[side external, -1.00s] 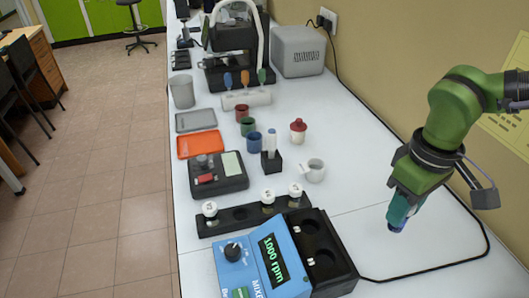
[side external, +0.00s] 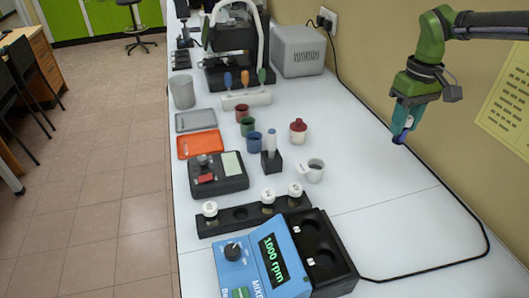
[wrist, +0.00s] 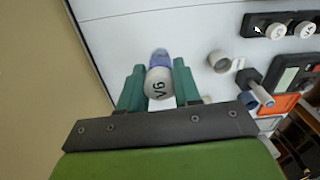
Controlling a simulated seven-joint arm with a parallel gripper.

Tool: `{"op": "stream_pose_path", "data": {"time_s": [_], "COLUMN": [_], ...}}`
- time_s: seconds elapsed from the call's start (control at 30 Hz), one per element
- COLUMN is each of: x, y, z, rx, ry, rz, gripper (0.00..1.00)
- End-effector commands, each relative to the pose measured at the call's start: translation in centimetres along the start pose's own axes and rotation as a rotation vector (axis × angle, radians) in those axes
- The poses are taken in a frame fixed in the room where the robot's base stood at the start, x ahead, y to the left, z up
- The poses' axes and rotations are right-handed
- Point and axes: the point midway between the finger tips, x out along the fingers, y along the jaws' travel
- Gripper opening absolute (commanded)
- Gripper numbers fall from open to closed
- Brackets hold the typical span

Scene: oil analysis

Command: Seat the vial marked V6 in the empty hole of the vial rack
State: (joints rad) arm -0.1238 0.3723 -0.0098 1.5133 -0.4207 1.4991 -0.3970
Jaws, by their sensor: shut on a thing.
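My gripper (side external: 403,124) is raised over the right side of the table, near the wall. In the wrist view my gripper (wrist: 159,85) is shut on the vial V6 (wrist: 157,85), whose light cap with its "V6" mark faces the camera. A blue-violet part shows beyond the cap. In the side view the held vial (side external: 400,138) shows as a blue tip below the fingers. The black vial rack (side external: 228,225) stands apart, left of the gripper, with several white-capped vials. Its empty hole (side external: 240,213) lies between the left vial and the middle one.
The blue mixer (side external: 262,268) with its black two-well block (side external: 345,268) stands in front of the rack. A white mug (side external: 315,171), a black holder (side external: 271,161) and a red-capped bottle (side external: 298,132) stand behind it. The table right of the mug is clear.

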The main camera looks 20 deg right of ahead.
Motion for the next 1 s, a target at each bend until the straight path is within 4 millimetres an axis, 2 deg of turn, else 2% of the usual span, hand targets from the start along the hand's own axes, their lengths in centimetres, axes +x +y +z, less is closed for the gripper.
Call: {"op": "stream_pose_path", "data": {"time_s": [0.03,0.2,0.3,0.43,0.57,0.7,0.83,1.0], "x": [0.3,1.1,1.9,3.3,5.1,7.1,8.7,10.4], "y": [-1.7,-7.5,-11.2,-16.6,-22.2,-28.1,-32.0,-35.1], "z": [-1.7,-5.9,-7.6,-8.9,-9.0,-7.9,-6.3,-4.6], "rx": [-0.024,-0.09,-0.13,-0.185,-0.247,-0.316,-0.367,-0.423], "ry": [-0.004,-0.008,-0.01,-0.009,-0.007,-0.002,0.002,0.004], "rz": [-0.001,0.0,0.003,0.006,0.01,0.012,0.012,0.013], "gripper": [0.03,0.03,0.03,0.03,0.03,0.03,0.03,0.03]}}
